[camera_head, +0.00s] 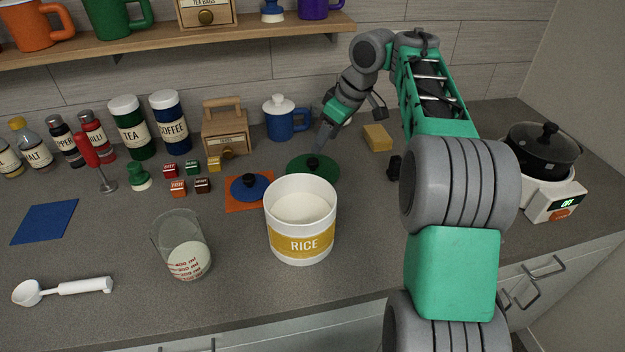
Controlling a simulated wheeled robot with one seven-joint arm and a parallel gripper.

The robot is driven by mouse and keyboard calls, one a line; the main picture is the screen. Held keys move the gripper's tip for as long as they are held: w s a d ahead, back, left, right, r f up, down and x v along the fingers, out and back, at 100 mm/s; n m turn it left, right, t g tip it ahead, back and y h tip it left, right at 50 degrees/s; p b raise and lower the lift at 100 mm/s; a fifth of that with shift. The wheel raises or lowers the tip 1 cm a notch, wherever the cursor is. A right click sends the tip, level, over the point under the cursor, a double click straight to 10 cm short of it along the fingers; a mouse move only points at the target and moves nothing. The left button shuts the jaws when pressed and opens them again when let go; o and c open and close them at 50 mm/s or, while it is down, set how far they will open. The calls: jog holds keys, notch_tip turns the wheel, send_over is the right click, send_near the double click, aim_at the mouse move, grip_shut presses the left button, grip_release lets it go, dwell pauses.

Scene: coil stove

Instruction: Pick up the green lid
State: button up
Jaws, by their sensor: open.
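The green lid (324,172) lies flat on the counter, a round disc with a dark knob. It is behind the white rice canister (301,228), which hides a little of its front edge. My gripper (326,138) is just behind and above the lid, pointing down. Its jaws are open, with nothing visible between them. The view does not show clearly whether a fingertip touches the lid.
A blue lid (249,187) on an orange mat (236,206) lies left of the green lid. A blue mug (287,122) with a white lid and a wooden box (225,132) stand behind. A yellow sponge (377,138) lies to the right. A measuring cup (181,248) stands front left.

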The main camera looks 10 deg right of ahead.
aim_at(313, 160)
jog(key=b+x, duration=0.3)
jog(key=x, duration=0.5)
jog(key=shift+s+a, duration=0.15)
jog(key=shift+a, duration=0.05)
jog(key=shift+c, duration=0.6)
grip_shut()
